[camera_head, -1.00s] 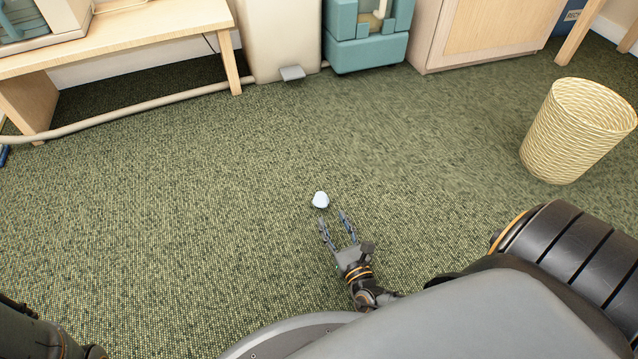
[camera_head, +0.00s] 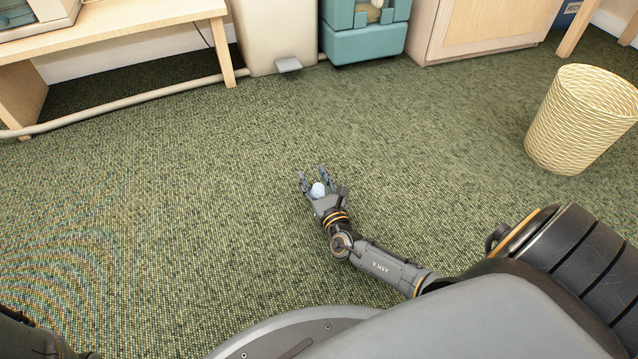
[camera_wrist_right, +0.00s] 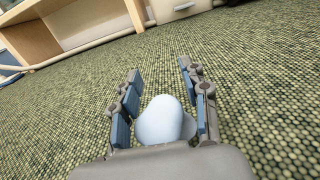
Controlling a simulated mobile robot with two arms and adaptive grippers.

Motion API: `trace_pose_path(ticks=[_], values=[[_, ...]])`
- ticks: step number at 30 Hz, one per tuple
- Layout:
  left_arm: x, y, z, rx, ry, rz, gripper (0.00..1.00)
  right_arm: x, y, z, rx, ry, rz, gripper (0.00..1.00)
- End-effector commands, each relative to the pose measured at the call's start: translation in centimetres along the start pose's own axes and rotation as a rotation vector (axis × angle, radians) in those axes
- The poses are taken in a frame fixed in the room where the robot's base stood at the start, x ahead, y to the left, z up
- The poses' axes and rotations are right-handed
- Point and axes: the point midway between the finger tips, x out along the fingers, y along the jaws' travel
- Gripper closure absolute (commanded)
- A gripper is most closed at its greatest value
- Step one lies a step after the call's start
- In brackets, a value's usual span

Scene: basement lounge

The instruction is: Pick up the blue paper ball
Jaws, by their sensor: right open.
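The paper ball (camera_head: 318,190) is small, pale blue and sits on the green carpet in the middle of the head view. My right gripper (camera_head: 313,174) is open, with its fingers on either side of the ball. In the right wrist view the ball (camera_wrist_right: 161,121) lies between the two fingers of the gripper (camera_wrist_right: 158,85), close to the palm. Its lower part is hidden by the palm. I cannot tell whether a finger touches it. No fingers of my left gripper show.
A woven wastebasket (camera_head: 580,120) stands at the right. A wooden bench (camera_head: 120,28), a beige bin with a pedal (camera_head: 272,35), a teal unit (camera_head: 365,42) and a wooden cabinet (camera_head: 482,30) line the back. The carpet (camera_head: 170,190) around the ball is clear.

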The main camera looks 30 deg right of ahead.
Motion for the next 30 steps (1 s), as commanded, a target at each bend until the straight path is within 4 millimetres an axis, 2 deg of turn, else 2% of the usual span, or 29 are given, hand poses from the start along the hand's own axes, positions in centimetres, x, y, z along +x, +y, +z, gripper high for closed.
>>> trace_pose_path(ticks=[6,9,12,25,30], values=[[0.02,0.00,0.01,0.000,0.000,0.000,0.18,0.06,0.01,0.01,0.000,0.001,0.000,0.55],[0.02,0.00,0.02,0.000,0.000,0.000,0.18,0.05,0.00,0.01,0.000,0.001,0.000,0.75],[0.02,0.00,0.02,0.000,0.000,0.000,0.18,0.03,0.01,-0.02,0.000,0.002,0.000,0.87],[0.03,-0.02,0.05,0.000,-0.001,0.000,0.18,-0.02,0.00,-0.09,-0.001,0.004,0.001,0.90],[0.44,-0.11,0.21,0.000,-0.002,0.000,0.18,0.24,-0.17,0.53,-0.001,0.004,0.001,0.90]])
